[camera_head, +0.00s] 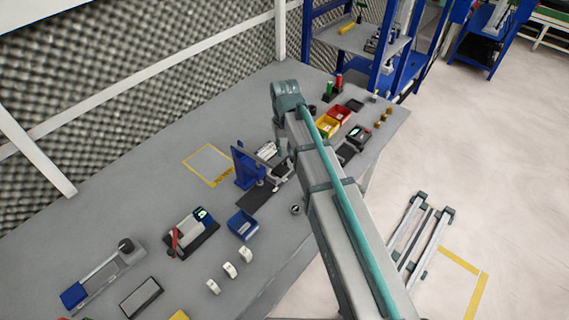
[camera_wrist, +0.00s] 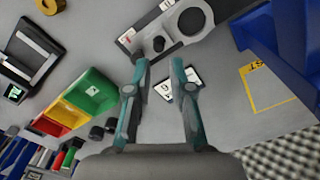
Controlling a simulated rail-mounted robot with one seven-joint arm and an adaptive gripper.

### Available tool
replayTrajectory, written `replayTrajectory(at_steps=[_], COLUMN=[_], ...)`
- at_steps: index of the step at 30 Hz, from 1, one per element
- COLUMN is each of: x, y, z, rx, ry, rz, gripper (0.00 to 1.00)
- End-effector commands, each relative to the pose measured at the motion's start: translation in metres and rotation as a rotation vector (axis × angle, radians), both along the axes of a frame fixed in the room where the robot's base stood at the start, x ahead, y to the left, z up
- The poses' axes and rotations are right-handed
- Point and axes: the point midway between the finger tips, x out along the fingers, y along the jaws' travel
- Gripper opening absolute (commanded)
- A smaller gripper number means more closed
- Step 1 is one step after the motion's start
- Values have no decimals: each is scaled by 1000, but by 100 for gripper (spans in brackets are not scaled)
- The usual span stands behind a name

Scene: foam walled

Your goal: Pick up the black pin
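A small black peg (camera_wrist: 158,44), which looks like the black pin, stands on a grey plate (camera_wrist: 140,38) in the wrist view. It lies just beyond my fingertips, close to the line between them. My gripper (camera_wrist: 162,64) is open, with its two teal fingers apart and nothing held between them. I cannot tell its height above the plate. In the head view my arm covers much of this area, and I cannot make out the pin there.
A numbered white card (camera_wrist: 183,82) lies below the fingers. A green bin (camera_wrist: 92,92) and two short black cylinders are to the left in the wrist view. A blue stand (camera_wrist: 285,40) rises at the right. The head view shows a blue tray (camera_head: 242,226) on the grey bench.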

Motion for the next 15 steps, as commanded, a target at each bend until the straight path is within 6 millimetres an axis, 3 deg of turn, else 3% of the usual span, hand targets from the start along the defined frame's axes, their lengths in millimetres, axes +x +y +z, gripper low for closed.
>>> replayTrajectory(at_steps=[8, 15], x=[-1, -3], y=[-1, -3], z=[-11, -35], rx=[0, -1], ry=[1, 2], rz=[0, 0], gripper=[22, 22])
